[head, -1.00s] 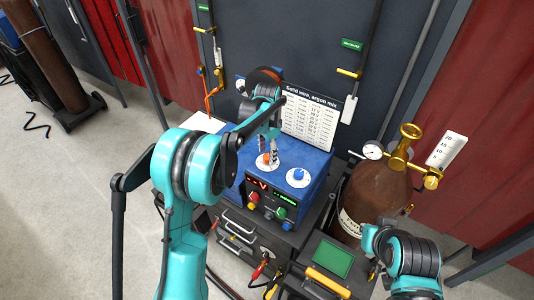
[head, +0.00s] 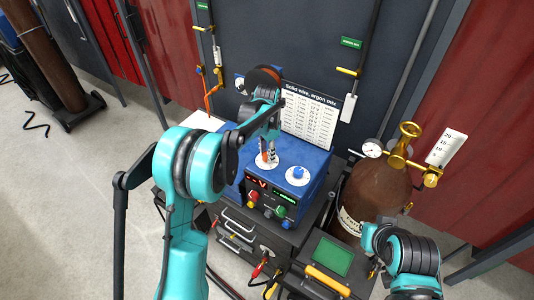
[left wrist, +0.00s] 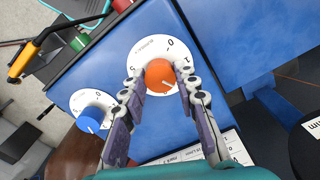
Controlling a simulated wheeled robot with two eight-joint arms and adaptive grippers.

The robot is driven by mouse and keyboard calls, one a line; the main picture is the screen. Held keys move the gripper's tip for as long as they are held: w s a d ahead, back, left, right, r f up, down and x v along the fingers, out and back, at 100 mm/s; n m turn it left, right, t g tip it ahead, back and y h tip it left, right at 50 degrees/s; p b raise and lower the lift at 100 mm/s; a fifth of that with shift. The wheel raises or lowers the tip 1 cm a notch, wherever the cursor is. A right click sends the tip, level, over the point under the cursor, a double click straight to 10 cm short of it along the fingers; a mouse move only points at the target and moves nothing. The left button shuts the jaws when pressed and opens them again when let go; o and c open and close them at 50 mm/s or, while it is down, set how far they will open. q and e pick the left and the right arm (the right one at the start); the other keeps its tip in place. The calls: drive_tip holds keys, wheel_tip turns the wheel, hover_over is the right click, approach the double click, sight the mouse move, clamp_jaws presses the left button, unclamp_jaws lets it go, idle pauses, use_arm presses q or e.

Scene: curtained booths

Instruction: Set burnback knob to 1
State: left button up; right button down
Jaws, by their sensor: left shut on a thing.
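The orange knob (left wrist: 160,75) sits on a white round dial (left wrist: 148,50) on top of the blue welding unit (head: 317,160). The dial carries numerals, with 0, 1 and 5 legible; its printed name is too small to read surely. A pale mark on the knob points toward the lower right in the left wrist view. My left gripper (left wrist: 158,85) is shut on the orange knob, one finger on each side. In the head view the left gripper (head: 267,157) comes down from above and mostly covers the knob.
A blue knob (left wrist: 91,120) on its own white dial stands beside the orange one; it also shows in the head view (head: 298,172). A settings chart (head: 310,115) stands behind the unit. A brown gas cylinder (head: 372,195) with brass fittings stands to the right.

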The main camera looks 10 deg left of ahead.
use_arm(q)
drive_tip(key=n+b, duration=0.2)
drive_tip(key=n, duration=0.2)
drive_tip(key=shift+f+b, duration=0.1)
drive_tip(key=shift+b, duration=0.25)
drive_tip(key=n+b, duration=0.1)
drive_tip(key=n, duration=0.4)
drive_tip(key=shift+b, duration=0.4)
drive_tip(key=shift+n, duration=0.3)
drive_tip(key=o, duration=1.2)
drive_tip(key=shift+c, duration=0.2)
drive_tip(key=shift+r, duration=0.2)
wheel_tip(320, 180, up, 12)
drive_tip(key=shift+f, duration=0.1)
